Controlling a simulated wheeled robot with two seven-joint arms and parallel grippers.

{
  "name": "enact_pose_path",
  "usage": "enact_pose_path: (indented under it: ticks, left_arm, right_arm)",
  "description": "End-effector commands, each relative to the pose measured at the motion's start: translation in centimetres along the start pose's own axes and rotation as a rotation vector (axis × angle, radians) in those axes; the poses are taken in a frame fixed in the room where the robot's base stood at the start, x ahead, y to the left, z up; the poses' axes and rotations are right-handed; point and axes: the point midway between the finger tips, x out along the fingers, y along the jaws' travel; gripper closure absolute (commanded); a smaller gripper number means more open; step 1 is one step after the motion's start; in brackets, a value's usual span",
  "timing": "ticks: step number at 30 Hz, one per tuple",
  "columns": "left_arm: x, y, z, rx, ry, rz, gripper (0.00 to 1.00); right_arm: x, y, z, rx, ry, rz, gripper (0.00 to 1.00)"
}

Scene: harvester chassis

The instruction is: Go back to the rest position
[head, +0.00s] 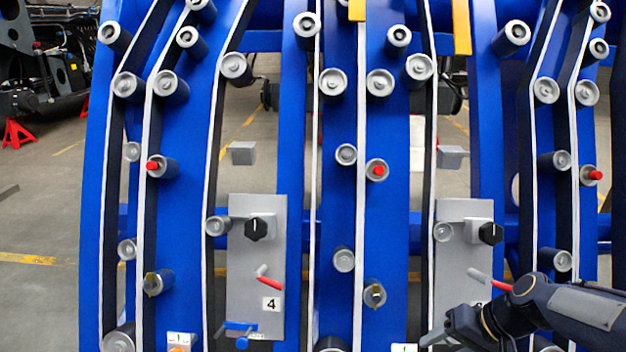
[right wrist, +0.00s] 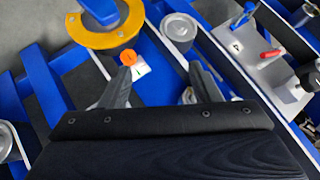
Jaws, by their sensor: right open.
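My right arm comes in at the lower right of the head view, and its gripper (head: 440,336) is low in front of the right grey panel (head: 453,215). In the right wrist view my right gripper (right wrist: 162,80) is open, with nothing seen between its two grey fingers. Beyond the fingers are an orange button (right wrist: 128,57) with a white label and blue chassis beams. My left gripper is not in view.
The blue harvester chassis (head: 335,200) with grey rollers fills the head view. The left grey panel (head: 240,300), marked 4, has a black knob (head: 256,229), a red-tipped lever (head: 270,280) and a blue handle (head: 240,328). Open floor (head: 45,220) is at left.

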Motion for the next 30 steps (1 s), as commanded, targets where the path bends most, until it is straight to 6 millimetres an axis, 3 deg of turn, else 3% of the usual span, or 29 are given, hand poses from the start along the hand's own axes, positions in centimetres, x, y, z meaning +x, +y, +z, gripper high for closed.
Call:
enact_pose_path:
  ticks: [1,6,15,21,23,30]
  left_arm:
    - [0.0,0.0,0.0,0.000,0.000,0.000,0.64]
    - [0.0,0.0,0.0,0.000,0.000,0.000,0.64]
    - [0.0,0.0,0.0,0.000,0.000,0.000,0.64]
    - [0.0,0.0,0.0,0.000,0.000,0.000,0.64]
    - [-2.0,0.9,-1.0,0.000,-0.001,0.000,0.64]
    - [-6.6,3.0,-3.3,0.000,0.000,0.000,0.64]
  right_arm:
    - [-1.8,-1.2,1.8,-0.033,0.030,0.014,0.43]
    - [-5.2,-3.3,7.8,-0.113,0.109,0.053,0.43]
    - [-6.7,-3.6,14.9,-0.193,0.214,0.083,0.43]
    - [-6.4,-3.2,18.1,-0.229,0.273,0.089,0.43]
    - [-8.6,-4.5,17.6,-0.225,0.266,0.091,0.43]
    - [-13.2,-7.3,17.1,-0.223,0.265,0.090,0.43]
